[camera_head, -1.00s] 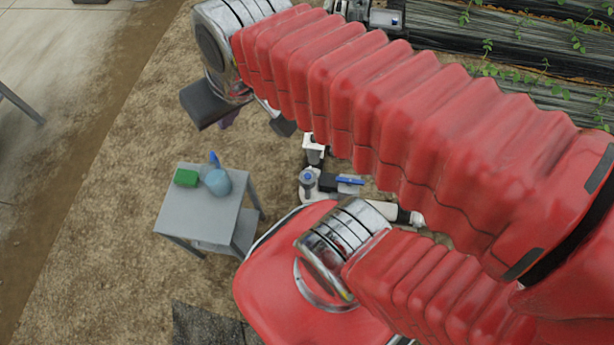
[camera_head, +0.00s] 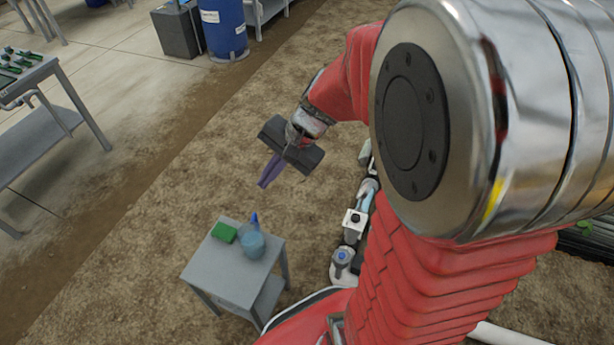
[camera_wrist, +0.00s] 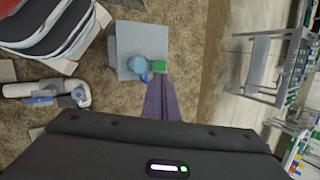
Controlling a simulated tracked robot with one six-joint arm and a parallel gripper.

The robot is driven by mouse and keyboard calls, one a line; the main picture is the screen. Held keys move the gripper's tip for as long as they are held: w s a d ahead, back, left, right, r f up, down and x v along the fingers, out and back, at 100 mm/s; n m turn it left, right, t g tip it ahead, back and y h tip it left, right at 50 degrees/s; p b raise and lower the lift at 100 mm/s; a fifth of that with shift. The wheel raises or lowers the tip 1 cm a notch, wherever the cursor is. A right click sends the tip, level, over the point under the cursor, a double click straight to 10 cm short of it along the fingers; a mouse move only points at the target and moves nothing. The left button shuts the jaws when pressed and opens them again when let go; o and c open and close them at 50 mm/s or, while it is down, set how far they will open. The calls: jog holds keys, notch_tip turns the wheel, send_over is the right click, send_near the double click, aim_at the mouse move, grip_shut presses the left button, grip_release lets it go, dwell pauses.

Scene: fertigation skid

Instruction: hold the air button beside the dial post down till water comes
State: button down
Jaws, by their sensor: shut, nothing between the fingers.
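My gripper (camera_head: 265,183) hangs over bare soil, above and right of a small grey table in the head view. Its purple fingers are together and empty. In the wrist view the fingers (camera_wrist: 158,82) point toward the table. A white block with a small dark round spot (camera_head: 355,218) stands on the pipework, right of and apart from my gripper. Below it is a round blue-topped fitting (camera_head: 343,256) on a pale base. I cannot tell which part is the air button or the dial post; my arm hides part of the skid.
The grey table (camera_head: 215,270) carries a green block (camera_head: 224,232) and a bluish round container (camera_head: 253,244). White pipe (camera_wrist: 30,88) with a blue part shows in the wrist view. A blue barrel (camera_head: 223,28) and a bench (camera_head: 40,125) stand far off. Soil around my gripper is clear.

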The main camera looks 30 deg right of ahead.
jog(key=w+d+f+m+t+y, duration=0.2)
jog(key=w+d+f+m, duration=0.55)
jog(key=f, duration=0.25)
jog(key=m+t+h, duration=0.4)
jog(key=m+h, duration=0.1)
jog(key=m, duration=1.9)
send_over(344, 258)
notch_tip(344, 258, down, 41)
jog(key=shift+d+n, duration=0.2)
jog(key=shift+n, duration=0.05)
jog(key=shift+f, duration=4.35)
